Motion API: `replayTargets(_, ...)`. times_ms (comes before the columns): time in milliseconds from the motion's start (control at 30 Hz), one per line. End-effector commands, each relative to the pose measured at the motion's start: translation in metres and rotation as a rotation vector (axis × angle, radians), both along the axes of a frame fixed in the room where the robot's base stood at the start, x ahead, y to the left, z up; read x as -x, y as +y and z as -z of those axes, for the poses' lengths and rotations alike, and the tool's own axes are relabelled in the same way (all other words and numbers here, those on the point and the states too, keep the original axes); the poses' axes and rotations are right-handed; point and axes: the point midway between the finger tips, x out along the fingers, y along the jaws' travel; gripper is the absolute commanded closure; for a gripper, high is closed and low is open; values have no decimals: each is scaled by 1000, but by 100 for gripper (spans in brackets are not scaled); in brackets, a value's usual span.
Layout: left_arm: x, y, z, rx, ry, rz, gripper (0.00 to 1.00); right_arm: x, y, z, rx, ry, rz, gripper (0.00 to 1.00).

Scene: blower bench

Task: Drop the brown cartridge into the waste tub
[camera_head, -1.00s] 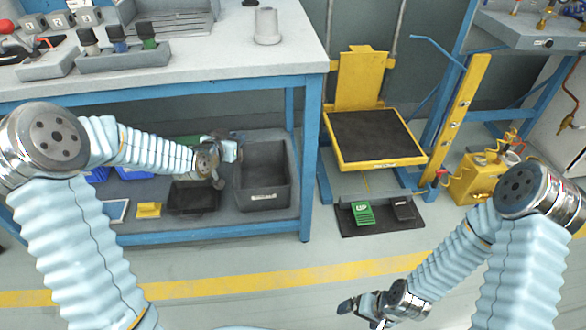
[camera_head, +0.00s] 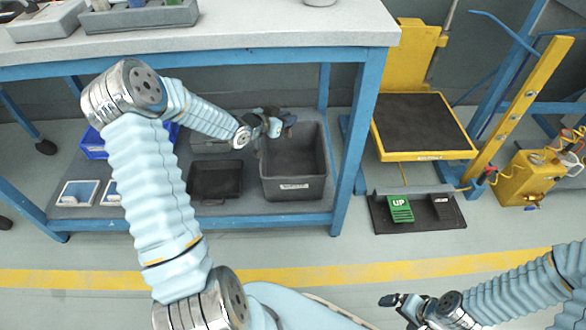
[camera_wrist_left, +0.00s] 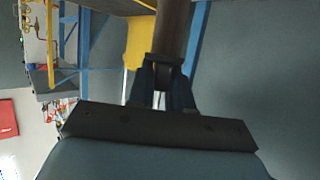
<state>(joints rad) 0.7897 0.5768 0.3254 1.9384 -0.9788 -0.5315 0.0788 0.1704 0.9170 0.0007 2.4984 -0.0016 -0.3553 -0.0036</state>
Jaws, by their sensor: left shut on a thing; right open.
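My left gripper (camera_head: 274,124) is shut on the brown cartridge (camera_wrist_left: 175,30), which stands out beyond the fingers in the left wrist view. In the head view the cartridge is small and mostly hidden by the gripper. The gripper is at the rear left part of a dark grey tub (camera_head: 290,194) with a white label, on the lower shelf of the bench. The label is too small to read, but this looks like the waste tub. I cannot tell the cartridge's height over the rim. My right gripper (camera_head: 396,302) is open and empty over the floor at the bottom right.
A shallow black tray (camera_head: 215,195) sits left of the tub. Blue bins (camera_head: 95,144) and white-framed panels (camera_head: 77,193) are further left. The bench top (camera_head: 240,30) overhangs the shelf. A yellow lift platform (camera_head: 425,156) with a pedal mat stands to the right.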

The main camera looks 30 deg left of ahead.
Motion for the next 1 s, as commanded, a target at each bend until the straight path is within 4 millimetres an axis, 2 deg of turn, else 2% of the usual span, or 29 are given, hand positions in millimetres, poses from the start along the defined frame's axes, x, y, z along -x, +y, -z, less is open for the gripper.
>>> replayTargets(33,0,0,13,1,0,0,100,0,1,12,-1,1,0,3)
replayTargets(200,0,0,29,0,-1,0,100,1,2,24,-6,4,-3,3)
replayTargets(500,0,0,30,-1,0,0,100,1,3,24,-7,6,-5,3)
replayTargets(533,0,0,30,-1,0,0,77,1,3,24,-7,6,-5,3)
replayTargets(700,0,0,30,-1,0,0,51,1,3,24,-7,6,-5,3)
replayTargets(1000,1,0,30,0,0,-1,51,1,3,24,-7,6,-5,3)
